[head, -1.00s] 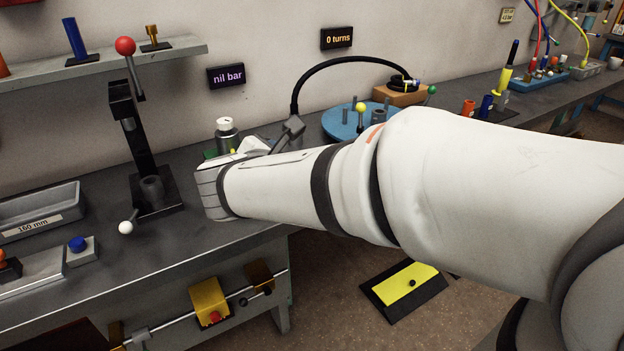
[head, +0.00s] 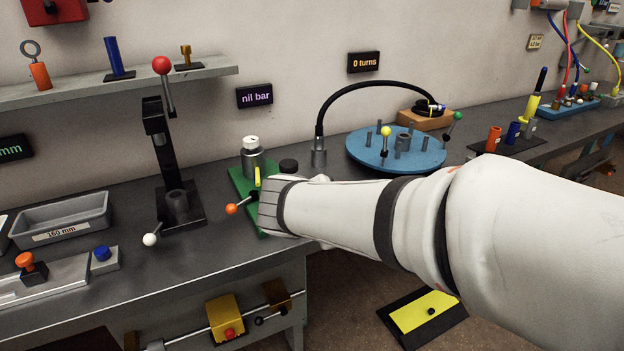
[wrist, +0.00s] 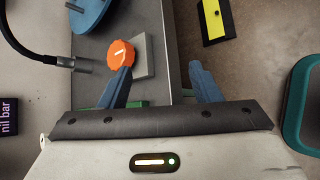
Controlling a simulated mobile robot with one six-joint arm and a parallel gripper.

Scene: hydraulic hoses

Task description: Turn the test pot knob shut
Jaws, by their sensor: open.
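An orange knob (wrist: 122,54) with a white mark stands on a grey block (wrist: 146,58) in the wrist view. It is the knob that best fits the test pot knob; my arm hides it in the head view. My gripper (wrist: 161,72) is open, with two blue-grey fingers wide apart and nothing held. The knob lies just beyond the left finger's tip, outside the middle of the gap; I cannot tell if they touch. In the head view my wrist hides the fingers.
A black hose ends in a grey fitting (head: 319,153), also beside the knob in the wrist view (wrist: 66,62). A green plate (head: 240,182) carries a white-capped pot (head: 252,158). A blue disc (head: 375,154) with pegs stands right. Displays read "nil bar" (head: 254,95) and "0 turns" (head: 363,62).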

